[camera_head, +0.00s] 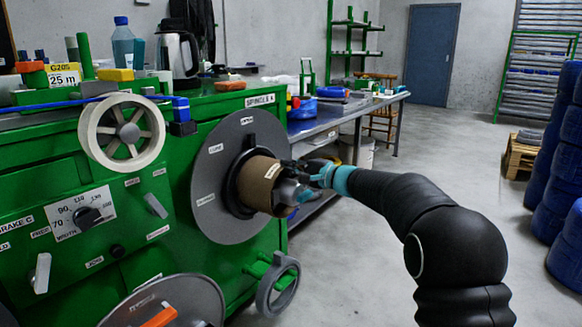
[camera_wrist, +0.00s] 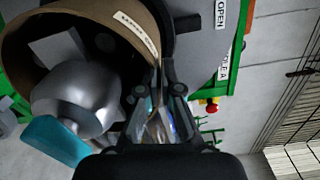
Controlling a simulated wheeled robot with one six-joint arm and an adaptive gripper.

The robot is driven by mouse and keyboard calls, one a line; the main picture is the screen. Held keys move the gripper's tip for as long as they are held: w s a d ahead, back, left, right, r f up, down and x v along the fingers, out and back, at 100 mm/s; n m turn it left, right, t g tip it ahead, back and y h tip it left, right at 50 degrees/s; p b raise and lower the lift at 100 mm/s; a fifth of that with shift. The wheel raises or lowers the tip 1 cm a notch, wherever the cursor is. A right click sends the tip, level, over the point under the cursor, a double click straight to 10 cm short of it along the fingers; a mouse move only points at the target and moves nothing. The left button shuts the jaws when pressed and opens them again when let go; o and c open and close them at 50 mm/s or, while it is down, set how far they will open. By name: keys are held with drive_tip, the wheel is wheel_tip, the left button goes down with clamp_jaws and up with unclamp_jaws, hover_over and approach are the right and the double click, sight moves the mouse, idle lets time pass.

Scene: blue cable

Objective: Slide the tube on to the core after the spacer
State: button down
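The brown cardboard tube (camera_head: 258,182) with a white label sits around the core of spindle A, in front of a dark ring that looks like the spacer (camera_head: 231,193). The silver rounded core end (camera_wrist: 75,95) shows inside the tube (camera_wrist: 125,22) in the wrist view. My gripper (camera_head: 294,172) is at the tube's near, right-hand end. In the wrist view its fingers (camera_wrist: 160,92) straddle the tube's wall and appear closed on it. How far the tube reaches along the core is hidden.
A large grey disc (camera_head: 212,188) stands behind the tube on the green machine (camera_head: 60,165). A grey handwheel (camera_head: 278,285) sits below it. A white spoked reel (camera_head: 122,133) is at left. A workbench (camera_head: 340,108) stands behind.

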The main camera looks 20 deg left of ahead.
drive_tip(key=shift+a, duration=0.5)
idle(0.9)
drive_tip(key=shift+a+f+b, duration=0.1)
drive_tip(key=shift+f+b, duration=0.55)
drive_tip(key=shift+b, duration=0.1)
idle(0.8)
drive_tip(key=c, duration=1.4)
unclamp_jaws()
drive_tip(key=shift+a+f, duration=0.1)
drive_tip(key=shift+a, duration=0.15)
drive_tip(key=shift+o, duration=0.8)
drive_tip(key=shift+w+d+r, duration=0.15)
drive_tip(key=shift+d+r, duration=0.05)
drive_tip(key=shift+d, duration=0.2)
drive_tip(key=o, duration=0.4)
drive_tip(key=shift+f, duration=0.1)
